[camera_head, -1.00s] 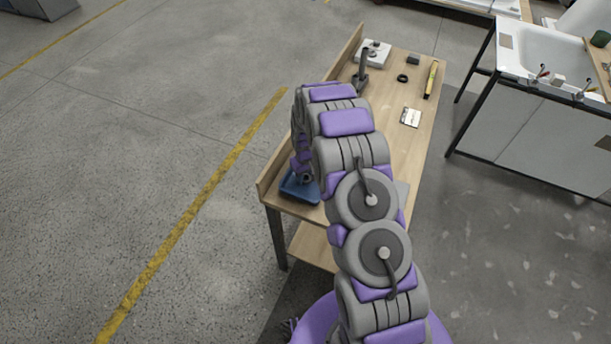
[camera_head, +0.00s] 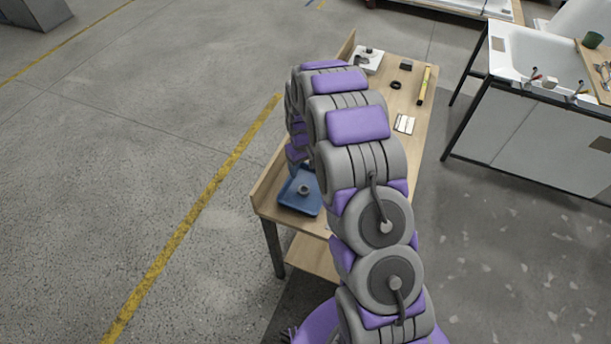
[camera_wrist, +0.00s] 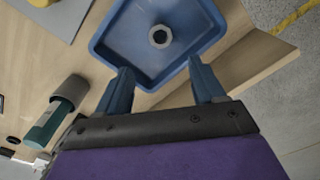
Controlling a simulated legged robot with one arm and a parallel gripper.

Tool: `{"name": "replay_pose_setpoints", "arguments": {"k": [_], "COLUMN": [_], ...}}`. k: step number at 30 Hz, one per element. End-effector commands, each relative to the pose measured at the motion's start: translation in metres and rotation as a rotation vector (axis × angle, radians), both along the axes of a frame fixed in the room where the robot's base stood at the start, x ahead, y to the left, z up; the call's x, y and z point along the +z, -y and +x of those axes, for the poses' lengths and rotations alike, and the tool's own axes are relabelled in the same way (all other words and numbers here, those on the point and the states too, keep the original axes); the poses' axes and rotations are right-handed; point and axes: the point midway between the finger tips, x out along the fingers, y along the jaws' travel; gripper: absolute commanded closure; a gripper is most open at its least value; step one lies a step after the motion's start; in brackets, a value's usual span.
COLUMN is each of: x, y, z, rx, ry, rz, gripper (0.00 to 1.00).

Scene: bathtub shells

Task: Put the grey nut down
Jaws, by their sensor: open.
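The grey nut (camera_wrist: 160,37) lies in the blue tray (camera_wrist: 122,63) in the wrist view, with bare tray floor around it. It also shows in the head view as a small grey ring (camera_head: 304,190) in the blue tray (camera_head: 290,204), at the near left end of the wooden bench. My gripper (camera_wrist: 158,75) is open and empty in the wrist view. Its two blue fingers stand apart, with the nut lying beyond their tips. In the head view my arm hides the fingers.
A green and grey cylindrical item (camera_wrist: 58,112) lies on the bench left of the gripper in the wrist view. On the wooden bench (camera_head: 385,135) are a black ring (camera_head: 395,85), a yellow level (camera_head: 424,85) and a white card (camera_head: 405,123). A bathtub stand (camera_head: 530,120) stands to the right.

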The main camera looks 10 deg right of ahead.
Motion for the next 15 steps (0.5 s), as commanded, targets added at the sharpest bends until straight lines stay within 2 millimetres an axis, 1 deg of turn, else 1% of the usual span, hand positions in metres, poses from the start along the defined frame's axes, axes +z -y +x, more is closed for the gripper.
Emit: {"name": "replay_pose_setpoints", "arguments": {"k": [1,8,11,14,15], "x": [0.006,0.016,0.032,0.06,0.072], "y": [0.0,0.002,0.001,0.0,-0.001], "z": [0.001,-0.002,-0.01,-0.026,-0.035], "rx": [0.0,-0.004,-0.012,-0.028,-0.035], "ry": [0.003,0.003,0.001,-0.002,-0.009], "rz": [0.001,0.003,0.004,0.004,0.004], "gripper": [0.32,0.32,0.32,0.32,0.32]}}
